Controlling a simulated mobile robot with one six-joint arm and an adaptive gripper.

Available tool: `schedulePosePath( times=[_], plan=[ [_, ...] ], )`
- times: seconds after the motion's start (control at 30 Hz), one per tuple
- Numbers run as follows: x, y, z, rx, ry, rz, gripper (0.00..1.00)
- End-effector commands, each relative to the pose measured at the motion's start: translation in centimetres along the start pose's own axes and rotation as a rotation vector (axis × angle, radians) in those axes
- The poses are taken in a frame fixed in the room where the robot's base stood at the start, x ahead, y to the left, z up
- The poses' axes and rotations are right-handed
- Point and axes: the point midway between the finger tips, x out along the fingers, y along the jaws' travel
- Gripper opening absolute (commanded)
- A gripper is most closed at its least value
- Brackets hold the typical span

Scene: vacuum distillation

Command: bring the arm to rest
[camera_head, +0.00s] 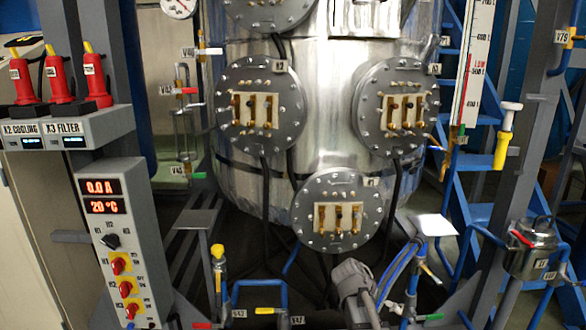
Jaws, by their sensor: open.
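I cannot make out my gripper or its fingertips anywhere in the head view. A grey rounded part (352,280) shows at the bottom centre, in front of the dark floor area. I cannot tell whether it is a motor of the plant or a piece of my arm. No held object shows.
A control box (118,240) reading 0.0 A and 20 °C stands at left, below red switches (60,80). Blue pipes, a yellow-handled valve (504,140) and a small metal pot (535,248) crowd the right.

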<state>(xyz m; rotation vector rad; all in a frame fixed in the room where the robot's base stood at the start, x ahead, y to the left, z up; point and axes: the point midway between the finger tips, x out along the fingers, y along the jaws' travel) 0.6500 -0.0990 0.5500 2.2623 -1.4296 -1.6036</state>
Motion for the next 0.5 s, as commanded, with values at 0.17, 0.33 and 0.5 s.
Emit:
schedulePosePath(
  times=[0.17,0.33,0.5],
  plan=[
    [-1.0,0.8,4.7,-0.208,-0.147,-0.174,0.89],
    [-2.4,0.8,8.4,-0.387,-0.239,-0.353,0.89],
    [-3.7,0.7,10.7,-0.503,-0.282,-0.486,0.89]
  ],
)
